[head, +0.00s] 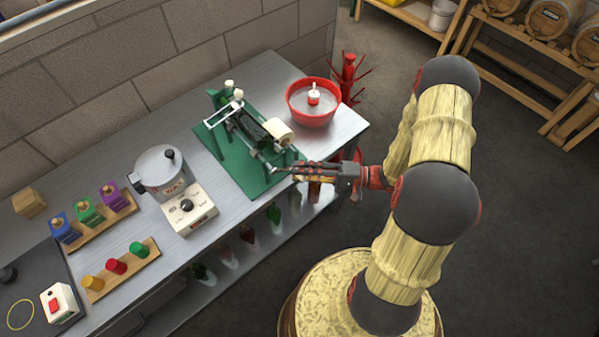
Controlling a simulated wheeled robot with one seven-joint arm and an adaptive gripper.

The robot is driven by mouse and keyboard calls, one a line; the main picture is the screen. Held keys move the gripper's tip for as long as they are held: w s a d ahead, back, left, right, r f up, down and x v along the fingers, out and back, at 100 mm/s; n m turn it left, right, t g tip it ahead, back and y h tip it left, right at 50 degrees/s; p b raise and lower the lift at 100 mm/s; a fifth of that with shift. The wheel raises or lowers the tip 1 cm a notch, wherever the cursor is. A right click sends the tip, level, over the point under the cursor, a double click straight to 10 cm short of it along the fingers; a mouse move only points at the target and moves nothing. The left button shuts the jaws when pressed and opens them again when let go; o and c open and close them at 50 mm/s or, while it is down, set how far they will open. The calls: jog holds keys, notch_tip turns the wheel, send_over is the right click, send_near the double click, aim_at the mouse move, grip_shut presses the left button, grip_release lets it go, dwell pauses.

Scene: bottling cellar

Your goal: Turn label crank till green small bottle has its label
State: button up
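The labelling machine stands on a green base plate (218,150) on the steel bench. A dark green bottle (250,126) lies on its side in the machine, partly hidden by the frame; I cannot make out a label on it. A cream-coloured roll (277,132) sits at the machine's right end. The crank (274,169) seems to be at the front right of the machine, small and partly hidden by my fingers. My gripper (290,171) reaches in from the right, its fingertips at the crank. I cannot tell whether the fingers are closed on it.
A red basin (313,103) and a red bottle tree (347,80) are behind my gripper. A wax pot (161,172), a dial unit (189,209) and racks of coloured pieces (127,266) stand to the left. Bottles (228,256) sit on the shelf below. The floor at right is clear.

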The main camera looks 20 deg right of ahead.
jog(key=v, duration=1.1)
jog(key=shift+d, duration=0.15)
jog(key=shift+s, duration=0.1)
